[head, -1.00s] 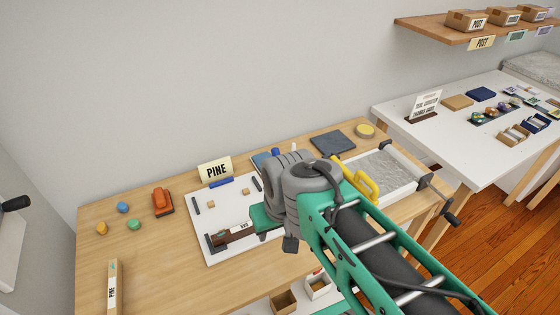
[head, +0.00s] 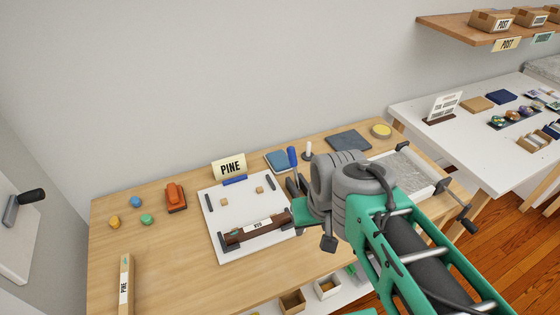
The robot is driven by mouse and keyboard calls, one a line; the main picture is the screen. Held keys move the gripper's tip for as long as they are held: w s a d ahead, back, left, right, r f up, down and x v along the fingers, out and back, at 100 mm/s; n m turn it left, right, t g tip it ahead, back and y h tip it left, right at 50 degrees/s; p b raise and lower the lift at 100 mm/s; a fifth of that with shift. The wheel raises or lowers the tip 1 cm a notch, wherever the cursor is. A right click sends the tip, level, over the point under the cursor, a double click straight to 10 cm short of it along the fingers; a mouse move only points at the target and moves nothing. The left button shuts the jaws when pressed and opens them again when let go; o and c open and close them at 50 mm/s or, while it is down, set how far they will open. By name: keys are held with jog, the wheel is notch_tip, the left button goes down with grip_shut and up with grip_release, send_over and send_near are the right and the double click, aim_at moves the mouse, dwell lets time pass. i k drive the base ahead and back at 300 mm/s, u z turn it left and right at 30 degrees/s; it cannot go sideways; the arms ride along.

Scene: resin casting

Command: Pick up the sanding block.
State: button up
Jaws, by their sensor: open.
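The sanding block, which I take to be the orange block with a darker base (head: 175,197), lies on the left part of the wooden bench, beside the white board. My gripper (head: 297,202) is over the right side of the board, well to the right of the orange block and apart from it. It is open and points left; its fingers are small and partly hidden by the wrist. I see nothing held in it.
The white board (head: 219,218) carries a dark wooden piece (head: 258,229) and small blocks. Coloured lumps (head: 146,219) lie left of the orange block. Bare bench (head: 175,255) lies in front.

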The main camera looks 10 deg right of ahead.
aim_at(174, 194)
jog(key=u, duration=0.5)
jog(key=k, duration=1.2)
jog(key=u, duration=1.2)
jog(key=i, duration=0.9)
jog(key=z, duration=0.6)
jog(key=i, duration=0.65)
jog(key=z, duration=0.65)
